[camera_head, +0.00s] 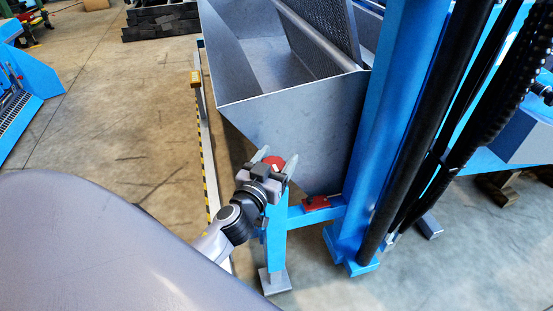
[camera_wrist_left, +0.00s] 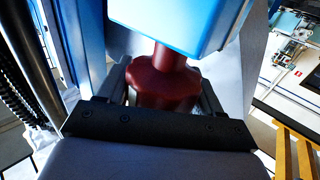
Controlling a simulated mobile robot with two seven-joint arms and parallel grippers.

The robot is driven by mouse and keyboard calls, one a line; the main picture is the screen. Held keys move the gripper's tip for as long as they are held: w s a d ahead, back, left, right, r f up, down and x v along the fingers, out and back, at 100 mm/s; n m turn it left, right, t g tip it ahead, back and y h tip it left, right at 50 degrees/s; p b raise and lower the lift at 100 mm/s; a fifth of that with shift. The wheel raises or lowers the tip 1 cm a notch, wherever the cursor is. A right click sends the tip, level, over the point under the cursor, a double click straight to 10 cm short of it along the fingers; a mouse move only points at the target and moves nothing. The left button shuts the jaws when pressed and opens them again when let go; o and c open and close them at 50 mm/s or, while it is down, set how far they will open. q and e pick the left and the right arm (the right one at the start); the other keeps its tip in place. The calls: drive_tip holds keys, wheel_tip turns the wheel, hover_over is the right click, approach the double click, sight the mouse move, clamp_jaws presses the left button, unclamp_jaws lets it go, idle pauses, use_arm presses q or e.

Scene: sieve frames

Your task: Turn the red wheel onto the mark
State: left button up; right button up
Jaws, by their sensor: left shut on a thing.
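The red wheel (camera_head: 274,161) sits at the top of a short blue post, below the grey sheet-metal hopper. My left gripper (camera_head: 275,160) is around it, with one finger on each side. In the left wrist view the dark red wheel (camera_wrist_left: 165,86) has a lobed rim and a short red stem running up to a blue housing (camera_wrist_left: 190,22). My left gripper (camera_wrist_left: 166,92) is shut on the rim there. The gripper body hides the lower part of the wheel. I cannot make out the mark in either view. My right gripper is not in view.
The grey hopper (camera_head: 300,130) rises just behind the wheel. A second red part (camera_head: 316,202) lies on the blue crossbeam to the right. A thick blue column (camera_head: 400,110) with black hoses stands farther right. The floor at left is mostly open, beyond a yellow-black striped rail (camera_head: 208,165).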

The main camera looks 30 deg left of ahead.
use_arm(q)
drive_tip(key=shift+m+h+p, duration=0.35)
drive_tip(key=shift+m+h, duration=0.05)
drive_tip(key=shift+h, duration=0.3)
